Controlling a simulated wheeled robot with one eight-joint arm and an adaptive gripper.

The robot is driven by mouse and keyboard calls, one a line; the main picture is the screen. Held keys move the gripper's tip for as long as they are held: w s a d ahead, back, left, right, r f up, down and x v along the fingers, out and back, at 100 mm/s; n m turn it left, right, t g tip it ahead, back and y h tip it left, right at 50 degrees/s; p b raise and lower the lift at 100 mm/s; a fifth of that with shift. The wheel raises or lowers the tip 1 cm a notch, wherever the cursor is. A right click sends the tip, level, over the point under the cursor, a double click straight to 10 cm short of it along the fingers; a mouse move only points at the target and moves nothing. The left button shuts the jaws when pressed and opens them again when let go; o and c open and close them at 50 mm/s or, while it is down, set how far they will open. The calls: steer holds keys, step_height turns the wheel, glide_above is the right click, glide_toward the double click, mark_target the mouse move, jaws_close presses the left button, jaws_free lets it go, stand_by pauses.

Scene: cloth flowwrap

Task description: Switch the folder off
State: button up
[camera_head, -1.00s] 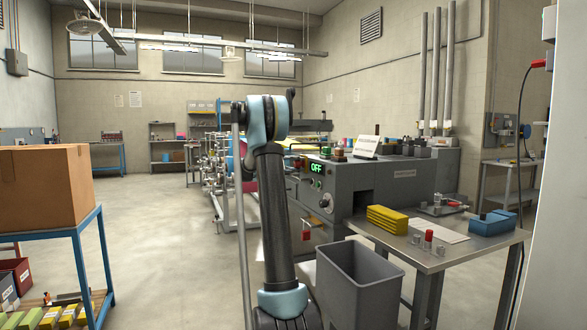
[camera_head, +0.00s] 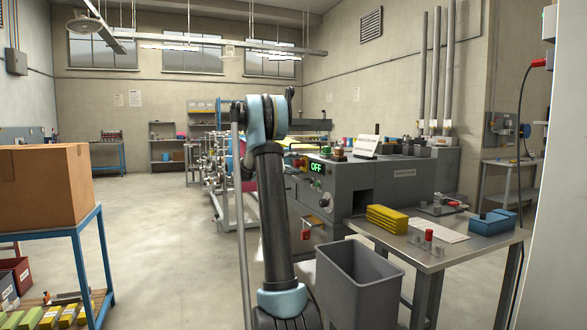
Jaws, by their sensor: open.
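The folder looks to be the grey machine (camera_head: 405,190) right of centre, with a long frame of rollers (camera_head: 216,170) at its left. A small display (camera_head: 316,167) on its front panel shows OFF in green letters. Below the display are a round knob (camera_head: 324,201) and, lower down, a red part (camera_head: 306,230). A red and yellow button (camera_head: 299,163) shows beside the display. My arm rises in front of the machine's left part and hides some of it. My gripper does not show; it is hidden behind my arm or out of view.
A blue rack with a cardboard box (camera_head: 45,187) stands at the left. The floor between is clear.

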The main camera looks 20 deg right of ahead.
steer(key=a, duration=1.1)
steer(key=shift+s+a, duration=0.15)
steer(key=shift+a, duration=0.2)
